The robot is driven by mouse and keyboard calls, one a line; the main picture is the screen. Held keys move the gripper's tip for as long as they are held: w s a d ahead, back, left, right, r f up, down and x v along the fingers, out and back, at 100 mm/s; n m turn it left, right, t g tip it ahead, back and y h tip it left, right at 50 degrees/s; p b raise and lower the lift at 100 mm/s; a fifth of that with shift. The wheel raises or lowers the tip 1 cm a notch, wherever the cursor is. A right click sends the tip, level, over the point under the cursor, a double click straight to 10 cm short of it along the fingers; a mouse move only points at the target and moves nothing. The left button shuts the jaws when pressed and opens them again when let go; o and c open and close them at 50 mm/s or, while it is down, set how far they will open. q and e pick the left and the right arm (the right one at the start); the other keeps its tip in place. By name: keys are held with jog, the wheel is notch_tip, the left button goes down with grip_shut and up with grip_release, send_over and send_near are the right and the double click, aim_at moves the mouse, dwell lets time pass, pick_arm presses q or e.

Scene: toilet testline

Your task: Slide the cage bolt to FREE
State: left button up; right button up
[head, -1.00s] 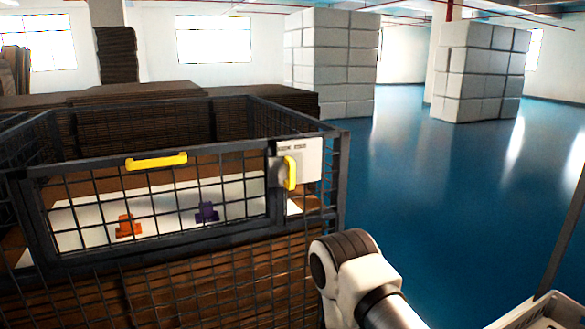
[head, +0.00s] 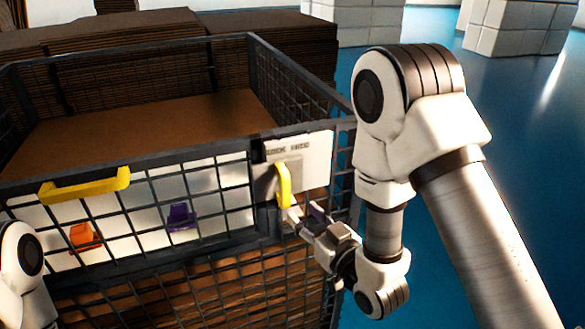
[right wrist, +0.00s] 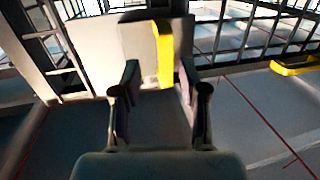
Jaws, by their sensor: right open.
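The cage bolt has an upright yellow handle (head: 284,187) on a light plate (head: 312,158) at the right end of the cage front. Small lettering on the plate is too blurred to read surely. My right gripper (head: 302,213) is open, its fingertips just at the lower end of the bolt handle. In the right wrist view the yellow handle (right wrist: 164,55) stands ahead between the two spread fingers of the right gripper (right wrist: 160,88), nearer the right one. I cannot tell whether they touch it. My left gripper is out of view; only a left arm link shows.
The mesh cage (head: 125,164) has a yellow door handle (head: 85,185) on its front panel. An orange piece (head: 85,237) and a purple piece (head: 180,216) show behind the mesh. Blue floor is open to the right; white block pillars (head: 520,28) stand behind.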

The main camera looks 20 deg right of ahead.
aim_at(288, 192)
jog(key=r, duration=0.1)
jog(key=a+r, duration=0.1)
jog(key=r+p, duration=0.1)
jog(key=shift+w+a+r+t, duration=0.1)
jog(key=shift+w+a+t, duration=0.05)
jog(key=shift+w+t, duration=0.2)
jog(key=x, duration=0.2)
jog(key=p+x, duration=0.1)
jog(key=x, duration=0.1)
jog(key=f+p+x, duration=0.1)
jog(key=x, duration=0.1)
jog(key=shift+w+d, duration=0.2)
jog(key=shift+d, duration=0.05)
jog(key=shift+a, duration=0.1)
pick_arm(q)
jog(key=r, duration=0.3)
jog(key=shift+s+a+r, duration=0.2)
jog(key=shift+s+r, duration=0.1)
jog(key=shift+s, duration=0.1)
pick_arm(e)
jog(key=shift+s, duration=0.1)
grip_shut()
